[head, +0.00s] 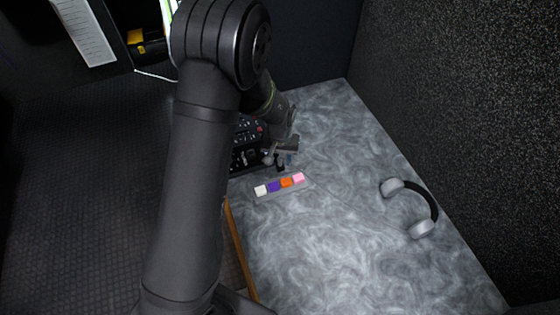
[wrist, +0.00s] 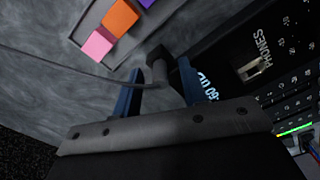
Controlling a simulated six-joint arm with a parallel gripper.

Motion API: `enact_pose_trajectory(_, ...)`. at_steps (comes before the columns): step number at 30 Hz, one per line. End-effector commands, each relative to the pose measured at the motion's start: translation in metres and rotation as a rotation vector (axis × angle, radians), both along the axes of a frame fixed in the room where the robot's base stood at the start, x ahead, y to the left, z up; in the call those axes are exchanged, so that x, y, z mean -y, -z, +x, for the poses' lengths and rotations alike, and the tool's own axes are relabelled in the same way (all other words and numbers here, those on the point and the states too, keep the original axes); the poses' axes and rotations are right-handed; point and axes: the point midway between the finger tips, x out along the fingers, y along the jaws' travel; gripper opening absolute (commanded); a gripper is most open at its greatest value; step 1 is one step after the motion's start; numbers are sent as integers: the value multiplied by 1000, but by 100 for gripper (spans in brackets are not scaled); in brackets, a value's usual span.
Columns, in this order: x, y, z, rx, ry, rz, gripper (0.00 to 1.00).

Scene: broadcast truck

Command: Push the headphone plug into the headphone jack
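My gripper (wrist: 160,72) shows two blue fingers in the wrist view, spaced apart. The dark headphone plug (wrist: 157,68) is between them, with a thin cable running off to the left. I cannot tell whether both fingers press on it. The headphone jack (wrist: 250,69) is a light square socket under the label PHONES on the black panel, to the right of my fingers and apart from the plug. In the head view my gripper (head: 281,158) is by the panel's right edge; the jack is not distinguishable there.
A grey strip (head: 284,189) with white, purple, orange and pink blocks lies on the marbled desk (head: 330,240) just in front of my gripper. Headphones (head: 424,203) lie at the right. The black panel (head: 247,130) has several buttons. A dark speckled wall bounds the right side.

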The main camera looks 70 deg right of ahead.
Motion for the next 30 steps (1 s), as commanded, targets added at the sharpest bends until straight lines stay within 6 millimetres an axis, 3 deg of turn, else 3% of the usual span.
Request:
enact_pose_trajectory(1, 0, 0, 0, 0, 0, 0, 29)
enact_pose_trajectory(6, 0, 0, 0, 0, 0, 0, 0)
enact_pose_trajectory(20, 1, -8, 0, 1, 0, -2, 0)
enact_pose_trajectory(27, 1, -42, 0, 0, 0, -4, 0)
enact_pose_trajectory(30, -8, -54, -21, 0, 5, -1, 0)
